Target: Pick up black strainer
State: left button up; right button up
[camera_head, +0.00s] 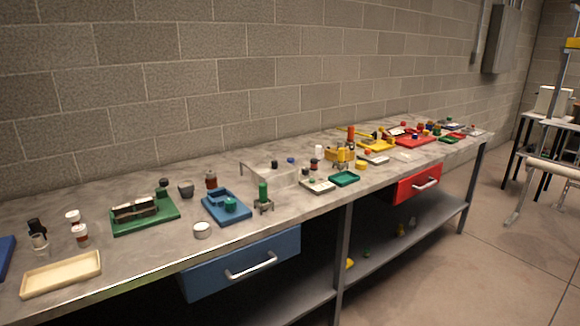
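No object can be surely told as the black strainer at this distance. A small dark grey cup-like object (186,190) stands on the workbench (160,249), between the green tray (130,224) and the blue tray (242,214). A dark object (162,187) stands at the back corner of the green tray, and a dark-topped clear container (38,236) stands at the far left. Neither gripper shows in the head view.
A cream tray (62,286) lies near the bench's front edge, and a white round container (202,230) sits right of the green tray. A blue drawer (210,282) and a red drawer (405,189) project below the top. A block wall stands behind. Floor is open at right.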

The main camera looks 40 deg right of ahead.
aim_at(314, 162)
jog(key=z, duration=1.3)
jog(key=i+l, duration=0.1)
jog(key=i, duration=0.1)
